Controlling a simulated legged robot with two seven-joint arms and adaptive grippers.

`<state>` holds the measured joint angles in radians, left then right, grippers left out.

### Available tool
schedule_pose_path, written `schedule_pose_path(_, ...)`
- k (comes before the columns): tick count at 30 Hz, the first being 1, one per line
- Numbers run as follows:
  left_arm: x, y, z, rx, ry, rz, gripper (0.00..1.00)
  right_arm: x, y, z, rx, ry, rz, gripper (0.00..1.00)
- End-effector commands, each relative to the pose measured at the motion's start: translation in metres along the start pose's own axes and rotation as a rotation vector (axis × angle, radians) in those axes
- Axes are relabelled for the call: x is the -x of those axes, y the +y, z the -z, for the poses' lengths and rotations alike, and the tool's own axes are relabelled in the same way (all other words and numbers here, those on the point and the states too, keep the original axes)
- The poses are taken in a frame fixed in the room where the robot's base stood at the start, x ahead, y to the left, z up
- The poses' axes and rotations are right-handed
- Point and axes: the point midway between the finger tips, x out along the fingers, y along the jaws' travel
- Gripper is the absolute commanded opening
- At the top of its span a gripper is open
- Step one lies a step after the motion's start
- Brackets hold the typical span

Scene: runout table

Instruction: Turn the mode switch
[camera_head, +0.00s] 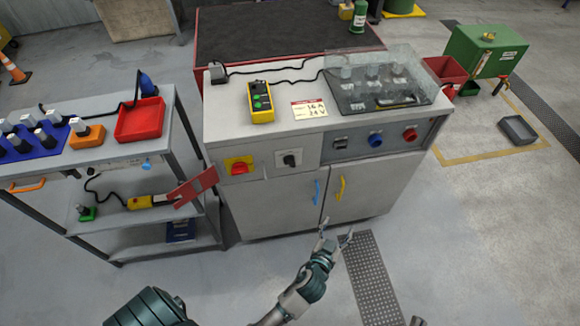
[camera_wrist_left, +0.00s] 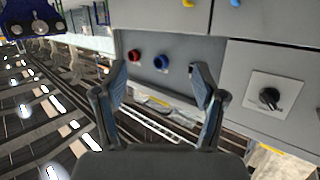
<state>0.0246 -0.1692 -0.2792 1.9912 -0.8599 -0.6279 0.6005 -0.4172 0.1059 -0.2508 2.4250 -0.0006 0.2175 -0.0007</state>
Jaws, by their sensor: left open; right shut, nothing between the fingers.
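The mode switch (camera_head: 289,160) is a black rotary knob on a white square plate on the cabinet's front. In the left wrist view the same mode switch (camera_wrist_left: 269,98) appears at the right, turned over, outside the fingers. My left gripper (camera_head: 337,234) is open and empty in front of the cabinet doors, below and right of the switch, apart from it. Its two fingers (camera_wrist_left: 160,88) frame the panel with the red and blue knobs in the wrist view. My right gripper (camera_head: 417,321) shows only as a small tip at the bottom edge, shut and empty.
A red switch on a yellow plate (camera_head: 238,166) sits left of the mode switch. Blue (camera_head: 375,140) and red (camera_head: 410,134) knobs are to the right. Door handles, blue (camera_head: 317,193) and yellow (camera_head: 340,188), are below. A shelf cart (camera_head: 110,165) stands left.

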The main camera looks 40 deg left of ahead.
Motion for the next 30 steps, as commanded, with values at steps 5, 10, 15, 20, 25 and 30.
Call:
schedule_pose_path(5, 0.022, -0.059, 0.028, -0.377, -0.03, 0.39, 0.7, -0.001, 0.001, -0.006, 0.004, -0.055, -0.001, 0.0)
schedule_pose_path(10, 0.052, -0.092, 0.056, -0.542, -0.034, 0.651, 0.7, 0.0, 0.002, -0.011, 0.006, -0.088, -0.003, 0.0)
schedule_pose_path(15, 0.06, -0.104, 0.066, -0.587, -0.031, 0.734, 0.7, 0.0, 0.002, -0.013, 0.006, -0.096, -0.003, 0.0)
schedule_pose_path(20, 0.043, -0.118, 0.07, -0.587, -0.029, 0.736, 0.7, 0.0, 0.002, -0.013, 0.005, -0.078, -0.003, 0.0)
schedule_pose_path(25, 0.013, -0.143, 0.077, -0.587, -0.028, 0.736, 0.7, 0.001, 0.001, -0.009, 0.002, -0.045, -0.002, 0.0)
schedule_pose_path(30, -0.018, -0.17, 0.083, -0.588, -0.029, 0.734, 0.7, -0.001, 0.0, 0.001, -0.002, 0.021, 0.001, 0.0)
